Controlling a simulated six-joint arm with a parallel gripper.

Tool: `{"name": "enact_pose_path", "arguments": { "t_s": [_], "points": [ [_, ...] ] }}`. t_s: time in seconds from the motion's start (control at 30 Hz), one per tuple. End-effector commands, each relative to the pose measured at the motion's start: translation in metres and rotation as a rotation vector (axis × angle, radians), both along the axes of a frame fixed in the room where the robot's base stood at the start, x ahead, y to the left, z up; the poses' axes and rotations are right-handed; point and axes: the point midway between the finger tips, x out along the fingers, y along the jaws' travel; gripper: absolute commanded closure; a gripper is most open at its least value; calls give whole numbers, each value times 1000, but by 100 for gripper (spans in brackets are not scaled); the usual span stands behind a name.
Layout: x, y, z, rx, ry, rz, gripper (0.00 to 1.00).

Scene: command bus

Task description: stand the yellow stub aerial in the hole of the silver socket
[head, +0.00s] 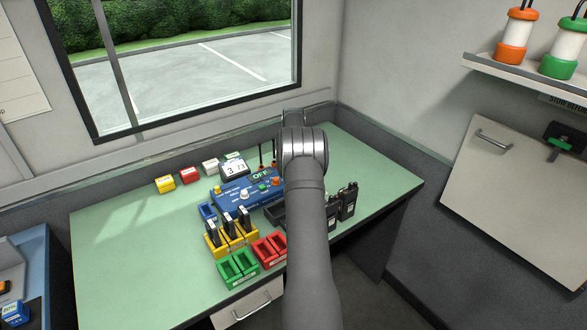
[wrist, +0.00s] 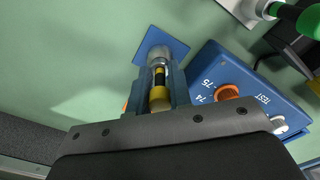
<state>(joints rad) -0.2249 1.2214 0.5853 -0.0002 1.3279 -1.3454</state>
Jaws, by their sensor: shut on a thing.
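My gripper (wrist: 160,82) is shut on the yellow stub aerial (wrist: 159,95), which shows yellow and black bands between the two fingers in the wrist view. The silver socket (wrist: 157,53) is just beyond the fingertips, on a small blue plate (wrist: 176,44). The aerial lines up closely with the socket. I cannot tell whether its end is in the hole or only above it. In the head view my own arm hides the gripper's fingers, the aerial and the socket.
A blue console (head: 235,193) with knobs stands close beside; its orange knob (wrist: 227,92) is near the fingers. Handheld radios (head: 347,203) stand right of my arm. The table's left side is clear.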

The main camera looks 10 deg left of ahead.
Motion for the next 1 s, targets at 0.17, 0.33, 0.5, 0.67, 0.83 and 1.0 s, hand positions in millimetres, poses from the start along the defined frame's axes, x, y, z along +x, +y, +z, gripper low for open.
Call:
{"name": "enact_pose_path", "arguments": {
  "t_s": [0.17, 0.33, 0.5, 0.67, 0.83, 1.0],
  "points": [
    [0, 0, 0, 0, 0, 0, 100],
    [0, 0, 0, 0, 0, 0, 66],
    [0, 0, 0, 0, 0, 0, 56],
    [0, 0, 0, 0, 0, 0, 42],
    [0, 0, 0, 0, 0, 0, 42],
    [0, 0, 3, 0, -1, 0, 42]
  ]
}}
